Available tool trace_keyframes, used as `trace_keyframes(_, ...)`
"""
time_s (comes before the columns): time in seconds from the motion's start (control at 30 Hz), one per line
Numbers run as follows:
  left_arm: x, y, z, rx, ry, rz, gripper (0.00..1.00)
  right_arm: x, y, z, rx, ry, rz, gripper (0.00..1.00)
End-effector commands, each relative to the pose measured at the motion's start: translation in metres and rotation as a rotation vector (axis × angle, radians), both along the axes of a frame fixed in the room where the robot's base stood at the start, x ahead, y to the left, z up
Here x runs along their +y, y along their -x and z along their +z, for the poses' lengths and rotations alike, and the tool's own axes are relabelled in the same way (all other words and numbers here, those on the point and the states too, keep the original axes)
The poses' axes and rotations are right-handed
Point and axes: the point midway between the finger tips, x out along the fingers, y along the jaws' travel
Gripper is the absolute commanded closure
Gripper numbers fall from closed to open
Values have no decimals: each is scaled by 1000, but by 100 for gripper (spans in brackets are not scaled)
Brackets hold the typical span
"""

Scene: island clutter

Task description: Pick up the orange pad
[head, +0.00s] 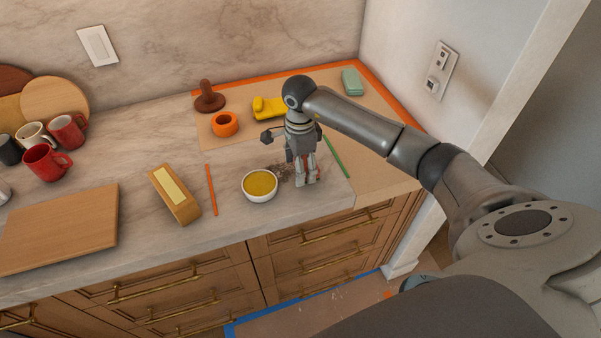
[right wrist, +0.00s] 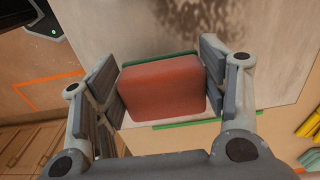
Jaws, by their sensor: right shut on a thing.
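The orange pad (right wrist: 163,88), a reddish-orange block with a green layer along its far edge, sits between the fingers of my right gripper in the right wrist view. My right gripper (right wrist: 160,84) is shut on it, with one finger on each side. In the head view my right gripper (head: 306,182) points down over the counter, just right of a white bowl of yellow contents (head: 260,185). There the pad is mostly hidden behind the fingers. I cannot tell whether it touches the counter. My left gripper is not in view.
A green stick (head: 336,157) lies right of the gripper. A yellow object (head: 269,108), orange ring (head: 224,124) and brown stamp-like object (head: 209,98) stand behind. A wooden block (head: 175,194) and orange stick (head: 211,190) lie left. Mugs (head: 47,162) and a board (head: 60,228) are far left.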

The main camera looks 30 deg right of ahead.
Motion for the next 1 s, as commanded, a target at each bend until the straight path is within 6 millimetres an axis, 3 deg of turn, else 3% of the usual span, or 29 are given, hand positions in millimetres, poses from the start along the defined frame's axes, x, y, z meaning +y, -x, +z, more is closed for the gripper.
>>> trace_keyframes(0.03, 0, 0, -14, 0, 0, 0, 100, -1, -2, 5, -9, 2, 2, 50)
trace_keyframes(0.3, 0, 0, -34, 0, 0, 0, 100, 34, 37, 65, -10, 1, 7, 50)
trace_keyframes(0.5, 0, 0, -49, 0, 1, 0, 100, 64, 73, 84, -6, 1, 6, 50)
trace_keyframes(0.63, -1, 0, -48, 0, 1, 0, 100, 77, 90, 97, -5, 3, 3, 50)
trace_keyframes(1.0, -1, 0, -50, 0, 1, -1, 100, 92, 106, 107, 0, 0, 0, 50)
